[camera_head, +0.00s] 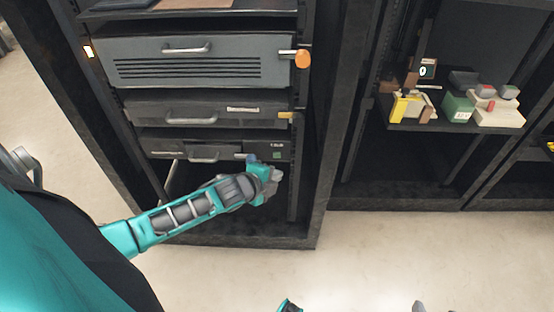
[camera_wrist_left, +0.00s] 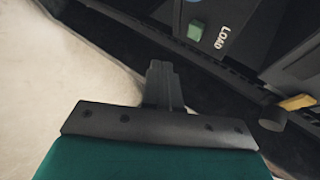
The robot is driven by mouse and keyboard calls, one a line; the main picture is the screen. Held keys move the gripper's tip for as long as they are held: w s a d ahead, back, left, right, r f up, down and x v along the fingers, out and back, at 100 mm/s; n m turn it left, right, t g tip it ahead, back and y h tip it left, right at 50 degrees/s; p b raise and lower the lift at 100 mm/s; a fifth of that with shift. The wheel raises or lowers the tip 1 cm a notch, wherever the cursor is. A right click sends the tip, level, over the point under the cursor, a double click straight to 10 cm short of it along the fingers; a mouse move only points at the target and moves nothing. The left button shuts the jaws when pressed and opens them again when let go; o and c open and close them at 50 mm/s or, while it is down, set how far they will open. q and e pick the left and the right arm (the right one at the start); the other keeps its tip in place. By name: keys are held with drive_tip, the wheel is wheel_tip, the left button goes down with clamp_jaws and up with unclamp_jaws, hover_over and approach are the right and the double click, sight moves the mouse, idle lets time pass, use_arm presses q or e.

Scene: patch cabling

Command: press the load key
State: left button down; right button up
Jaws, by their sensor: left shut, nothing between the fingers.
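The load key is a small green square button (camera_wrist_left: 195,30) beside the white word LOAD on a dark panel in the left wrist view. In the head view the green key (camera_head: 277,155) sits at the right end of the lowest rack unit (camera_head: 195,145). My left gripper (camera_head: 275,175) is just below that end of the unit. Its fingers (camera_wrist_left: 162,75) are shut and empty, pointing toward the panel, and appear apart from the key. My right gripper does not clearly show.
Two more drawer units (camera_head: 200,60) sit above, the top one with an orange knob (camera_head: 302,58). The open rack frame (camera_head: 325,130) stands right of my left gripper. A shelf (camera_head: 445,129) at the right holds small devices.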

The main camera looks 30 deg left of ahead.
sight(277, 155)
use_arm(q)
drive_tip(key=w+a, duration=0.2)
drive_tip(key=w, duration=0.1)
idle(1.9)
drive_tip(key=shift+w, duration=0.15)
drive_tip(key=shift+w+a, duration=0.2)
drive_tip(key=shift+w, duration=0.05)
drive_tip(key=shift+w+a, duration=0.2)
drive_tip(key=shift+w, duration=0.2)
idle(1.1)
drive_tip(key=shift+s, duration=0.1)
drive_tip(key=shift+s+d+p, duration=0.4)
drive_tip(key=shift+s+d, duration=0.05)
drive_tip(key=shift+s, duration=0.2)
